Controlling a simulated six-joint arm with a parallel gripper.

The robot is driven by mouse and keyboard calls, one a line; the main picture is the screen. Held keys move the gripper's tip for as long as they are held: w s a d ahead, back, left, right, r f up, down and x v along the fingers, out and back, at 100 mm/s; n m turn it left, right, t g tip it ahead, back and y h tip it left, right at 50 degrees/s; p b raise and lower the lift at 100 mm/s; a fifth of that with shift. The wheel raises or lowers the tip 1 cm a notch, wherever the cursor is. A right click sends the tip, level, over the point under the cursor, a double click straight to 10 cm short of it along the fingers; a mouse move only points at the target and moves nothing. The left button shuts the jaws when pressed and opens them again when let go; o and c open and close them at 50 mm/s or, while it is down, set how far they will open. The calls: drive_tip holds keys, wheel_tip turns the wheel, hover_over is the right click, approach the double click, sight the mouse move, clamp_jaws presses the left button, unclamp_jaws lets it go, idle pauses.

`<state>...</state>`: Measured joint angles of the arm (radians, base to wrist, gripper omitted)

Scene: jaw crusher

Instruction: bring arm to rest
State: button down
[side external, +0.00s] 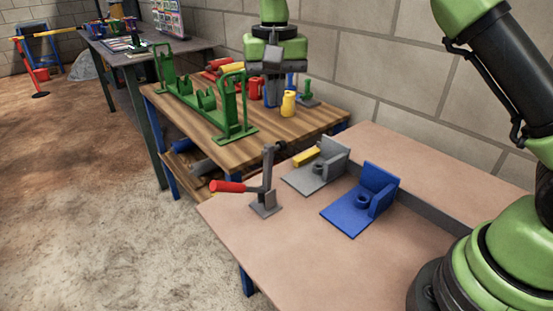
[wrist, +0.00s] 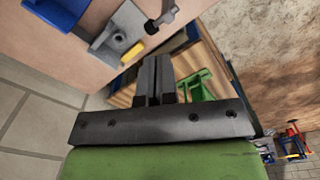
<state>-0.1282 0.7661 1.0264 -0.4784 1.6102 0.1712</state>
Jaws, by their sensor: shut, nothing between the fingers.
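My gripper (side external: 272,102) hangs over the back part of the wooden workbench (side external: 300,118), with its fingers pointing down. Its two dark fingers also show in the wrist view (wrist: 154,62), shut against each other with nothing between them. I cannot tell how far above the bench top the fingertips are. A green frame (side external: 205,98) stands on the bench to the left of my gripper. It shows partly in the wrist view (wrist: 195,85) beyond the fingers.
Red parts (side external: 255,88) and a yellow part (side external: 288,103) stand close to my gripper. On the front table (side external: 290,245) are a red-handled clamp (side external: 265,195), a grey bracket (side external: 318,172) and a blue bracket (side external: 360,200). A block wall (side external: 380,60) runs behind.

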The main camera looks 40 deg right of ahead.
drive_tip(key=s+d+r+n+t+y, duration=0.1)
drive_tip(key=s+r+t, duration=0.3)
drive_tip(key=s, duration=0.5)
drive_tip(key=s+d+r+n+t+y, duration=0.1)
drive_tip(key=s+r, duration=0.6)
drive_tip(key=s, duration=0.2)
drive_tip(key=s+f+t, duration=0.2)
drive_tip(key=s+f, duration=0.1)
drive_tip(key=s, duration=0.4)
drive_tip(key=shift+s+d, duration=0.15)
drive_tip(key=shift+d, duration=0.05)
